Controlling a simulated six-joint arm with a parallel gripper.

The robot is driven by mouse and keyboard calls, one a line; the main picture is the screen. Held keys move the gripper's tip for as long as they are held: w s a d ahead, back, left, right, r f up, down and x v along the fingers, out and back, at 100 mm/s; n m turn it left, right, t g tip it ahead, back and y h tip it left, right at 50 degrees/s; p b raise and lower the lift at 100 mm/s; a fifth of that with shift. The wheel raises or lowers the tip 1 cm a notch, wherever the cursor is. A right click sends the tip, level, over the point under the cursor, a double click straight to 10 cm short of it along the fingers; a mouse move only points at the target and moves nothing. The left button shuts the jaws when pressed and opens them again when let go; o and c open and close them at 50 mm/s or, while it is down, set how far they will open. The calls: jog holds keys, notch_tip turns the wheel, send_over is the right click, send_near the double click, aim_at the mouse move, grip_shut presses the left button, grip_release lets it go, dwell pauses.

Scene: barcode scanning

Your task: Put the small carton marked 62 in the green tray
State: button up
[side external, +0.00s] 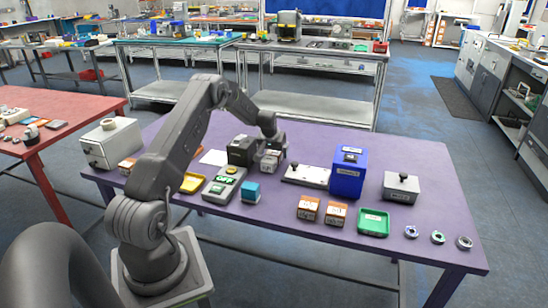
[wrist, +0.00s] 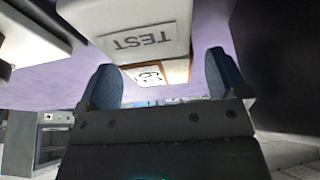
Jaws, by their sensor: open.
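In the wrist view a small orange-brown carton (wrist: 178,72) with a white label shows between my fingertips; the label's digits look like 62, turned in the picture. A pale block marked TEST (wrist: 146,38) hides part of it. My gripper (wrist: 162,80) is open, one finger to each side of the carton; I cannot tell if either touches it. In the side view my gripper (side external: 270,146) is low beside the black machine, and I cannot make out this carton there. The green tray (side external: 373,222) lies at the front right and looks empty.
Two other orange cartons (side external: 322,210) stand left of the tray. A blue box (side external: 349,174), a white plate (side external: 306,176), a grey box (side external: 401,188) and a teal cube (side external: 251,192) stand around. Small rings (side external: 438,238) lie at the right. Bare purple table shows at the back right.

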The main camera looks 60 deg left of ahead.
jog(key=shift+c, duration=0.3)
jog(key=c, duration=1.1)
